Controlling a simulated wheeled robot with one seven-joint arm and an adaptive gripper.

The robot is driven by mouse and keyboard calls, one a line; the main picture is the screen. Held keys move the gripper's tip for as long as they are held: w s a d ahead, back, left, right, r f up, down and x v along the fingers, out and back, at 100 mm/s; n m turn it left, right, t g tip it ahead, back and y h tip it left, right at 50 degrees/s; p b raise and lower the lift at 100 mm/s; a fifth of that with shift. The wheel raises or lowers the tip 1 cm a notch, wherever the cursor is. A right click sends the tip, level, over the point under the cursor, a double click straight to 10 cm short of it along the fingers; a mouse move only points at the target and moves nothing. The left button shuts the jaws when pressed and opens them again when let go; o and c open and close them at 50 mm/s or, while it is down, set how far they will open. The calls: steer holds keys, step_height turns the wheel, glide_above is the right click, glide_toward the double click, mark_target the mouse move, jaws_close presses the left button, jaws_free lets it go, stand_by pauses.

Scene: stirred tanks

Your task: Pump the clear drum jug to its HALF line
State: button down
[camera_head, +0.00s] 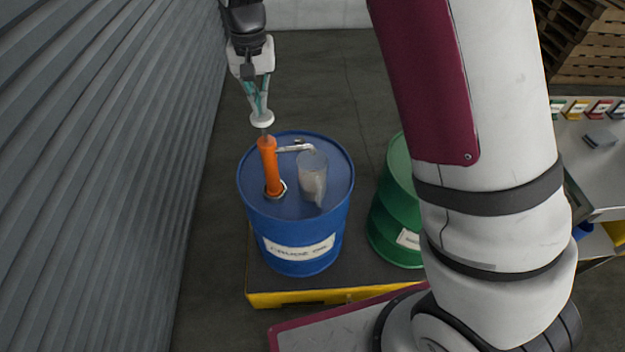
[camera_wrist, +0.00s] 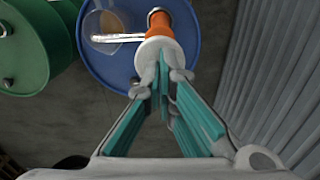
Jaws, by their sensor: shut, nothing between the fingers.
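A blue drum (camera_head: 297,225) labelled "CRUDE OIL" carries an orange hand pump (camera_head: 269,165) with a white knob (camera_head: 262,120) on top. A short length of rod shows between knob and orange body. The clear jug (camera_head: 313,172) stands on the drum lid with the pump's metal spout (camera_head: 296,148) at its mouth. In the wrist view the jug (camera_wrist: 112,25) shows a brownish tint inside; its lines cannot be read. My gripper (camera_head: 261,108) is shut and empty, fingertips pointing down at the knob, touching it or just above. The knob is also close in the wrist view (camera_wrist: 150,55).
A green drum (camera_head: 395,215) stands to the right, partly behind my arm. Both stand on a dark pallet with a yellow edge (camera_head: 300,298). A corrugated wall (camera_head: 110,170) rises close on the left. A bench (camera_head: 590,150) and wooden pallets (camera_head: 590,50) are at right.

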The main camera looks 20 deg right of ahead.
steer(key=shift+f, duration=0.25)
steer(key=shift+f, duration=0.35)
steer(key=shift+f, duration=0.25)
steer(key=shift+r, duration=1.3)
steer(key=shift+r+p, duration=0.7)
steer(key=shift+r, duration=1.85)
